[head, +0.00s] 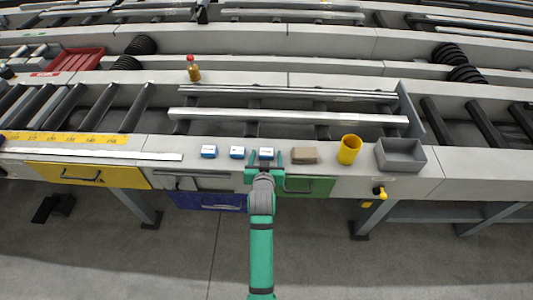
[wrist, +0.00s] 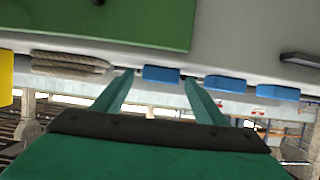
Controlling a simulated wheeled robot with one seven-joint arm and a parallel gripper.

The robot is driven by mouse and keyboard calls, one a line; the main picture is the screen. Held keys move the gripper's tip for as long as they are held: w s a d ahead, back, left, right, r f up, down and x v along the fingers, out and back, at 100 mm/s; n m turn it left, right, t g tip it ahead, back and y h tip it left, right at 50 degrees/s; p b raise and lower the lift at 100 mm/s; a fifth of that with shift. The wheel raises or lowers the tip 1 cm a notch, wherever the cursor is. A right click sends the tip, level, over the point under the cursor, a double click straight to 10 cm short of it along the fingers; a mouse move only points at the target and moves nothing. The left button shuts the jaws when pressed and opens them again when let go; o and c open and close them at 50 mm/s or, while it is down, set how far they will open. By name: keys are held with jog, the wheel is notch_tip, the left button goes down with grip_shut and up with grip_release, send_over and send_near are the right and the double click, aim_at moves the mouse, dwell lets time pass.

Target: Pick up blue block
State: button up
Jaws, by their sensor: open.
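Three small blue blocks with white tops stand in a row on the table's front ledge in the head view: a left one (head: 209,152), a middle one (head: 237,153) and a right one (head: 266,154). My gripper (head: 265,157) is open at the right block, with one finger on each side of it. In the wrist view, the right block (wrist: 161,74) shows between the open fingertips of my gripper (wrist: 159,76), apparently with gaps on both sides. The other two blue blocks (wrist: 225,83) (wrist: 278,92) lie to the right there.
A green drawer front (head: 309,187) is below my gripper. A metal bar (head: 287,116) and a small bottle (head: 193,69) are behind.

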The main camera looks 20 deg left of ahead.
jog(key=shift+w+a+f, duration=0.15)
jog(key=shift+w, duration=0.3)
jog(key=c, duration=1.1)
jog(key=shift+c, duration=0.2)
